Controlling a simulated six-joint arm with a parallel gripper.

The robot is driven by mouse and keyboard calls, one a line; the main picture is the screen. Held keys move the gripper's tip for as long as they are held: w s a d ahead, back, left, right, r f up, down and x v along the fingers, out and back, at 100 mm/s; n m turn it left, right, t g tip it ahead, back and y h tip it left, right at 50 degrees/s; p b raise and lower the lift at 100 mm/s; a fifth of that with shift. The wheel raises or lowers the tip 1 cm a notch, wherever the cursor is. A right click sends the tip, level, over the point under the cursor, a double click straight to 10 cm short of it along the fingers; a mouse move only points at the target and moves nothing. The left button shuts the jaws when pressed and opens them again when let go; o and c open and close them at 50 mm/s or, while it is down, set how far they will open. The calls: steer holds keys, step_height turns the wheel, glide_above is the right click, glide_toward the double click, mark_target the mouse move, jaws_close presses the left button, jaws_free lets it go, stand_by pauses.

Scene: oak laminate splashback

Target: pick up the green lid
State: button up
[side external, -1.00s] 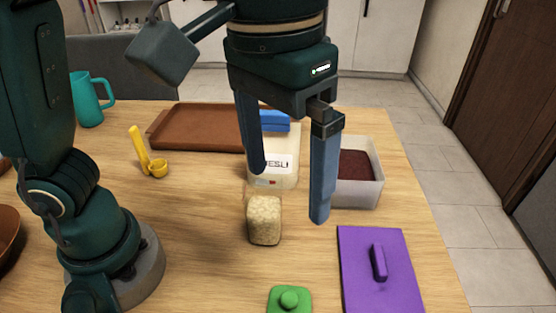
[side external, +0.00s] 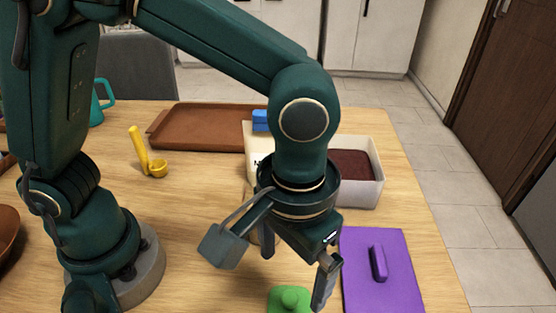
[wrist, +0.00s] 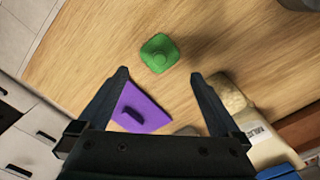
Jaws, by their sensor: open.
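The green lid (side external: 289,299) lies flat on the table near the front edge of the side view, its round knob facing up. In the wrist view the green lid (wrist: 159,53) lies beyond my fingertips, roughly centred between them. My gripper (side external: 296,272) is open and empty, above the table just behind the lid. In the wrist view the two fingers of my gripper (wrist: 159,75) are spread wide with nothing between the tips. The lid is apart from both fingers.
A purple lid (side external: 398,278) with a handle lies right of the green lid. Behind stand a white box with dark contents (side external: 362,193), a container with a blue top (side external: 260,121), a brown tray (side external: 190,128) and a yellow scoop (side external: 157,168). A jar (wrist: 227,92) shows in the wrist view.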

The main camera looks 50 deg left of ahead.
mark_target(290, 297)
step_height(290, 297, down, 8)
steer(key=shift+f, duration=0.15)
stand_by(0.3)
steer(key=c, duration=1)
